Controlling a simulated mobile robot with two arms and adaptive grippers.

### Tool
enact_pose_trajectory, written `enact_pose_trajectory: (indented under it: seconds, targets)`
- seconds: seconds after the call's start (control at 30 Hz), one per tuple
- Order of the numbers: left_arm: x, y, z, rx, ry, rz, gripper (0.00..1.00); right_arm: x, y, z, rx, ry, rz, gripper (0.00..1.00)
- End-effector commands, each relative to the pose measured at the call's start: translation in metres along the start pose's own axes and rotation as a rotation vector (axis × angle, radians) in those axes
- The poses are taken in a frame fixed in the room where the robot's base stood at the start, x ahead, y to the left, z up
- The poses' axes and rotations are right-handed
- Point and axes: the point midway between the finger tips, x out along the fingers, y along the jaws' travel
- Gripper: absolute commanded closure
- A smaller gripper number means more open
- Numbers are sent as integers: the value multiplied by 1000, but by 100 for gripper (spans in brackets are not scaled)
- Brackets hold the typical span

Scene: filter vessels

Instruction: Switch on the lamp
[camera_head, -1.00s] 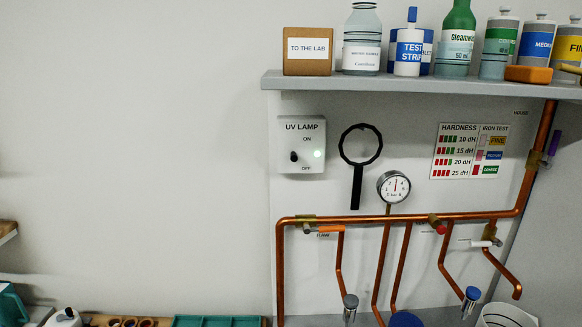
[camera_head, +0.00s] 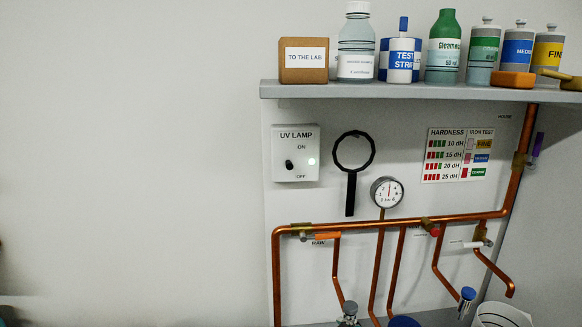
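The UV lamp switch box (camera_head: 296,153) is a white panel on the wall board, labelled UV LAMP, with ON above and OFF below. Its small black knob (camera_head: 289,165) sits at the left, nearer the OFF label than the ON label. The lamp itself cannot be made out. Neither of my grippers shows in the head view.
A shelf (camera_head: 420,91) with bottles and a cardboard box (camera_head: 304,61) juts out above the switch box. A black magnifying glass (camera_head: 351,196) and a pressure gauge (camera_head: 387,191) hang to its right. Copper pipes (camera_head: 277,280) run below. The wall at left is bare.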

Motion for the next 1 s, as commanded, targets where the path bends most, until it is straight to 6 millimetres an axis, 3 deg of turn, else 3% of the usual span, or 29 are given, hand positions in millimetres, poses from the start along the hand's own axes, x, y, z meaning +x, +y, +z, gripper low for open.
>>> enact_pose_trajectory:
  seconds: [0.03,0.2,0.3,0.4,0.53,0.67,1.0]
  targets:
    - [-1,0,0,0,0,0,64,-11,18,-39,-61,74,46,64]
    - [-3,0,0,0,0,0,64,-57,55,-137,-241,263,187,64]
    - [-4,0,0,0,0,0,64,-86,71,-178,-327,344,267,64]
    - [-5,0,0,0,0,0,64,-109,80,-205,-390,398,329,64]
    - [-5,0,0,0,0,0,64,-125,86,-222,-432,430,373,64]
    - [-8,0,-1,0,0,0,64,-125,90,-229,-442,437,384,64]
    - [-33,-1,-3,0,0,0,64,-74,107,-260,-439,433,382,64]
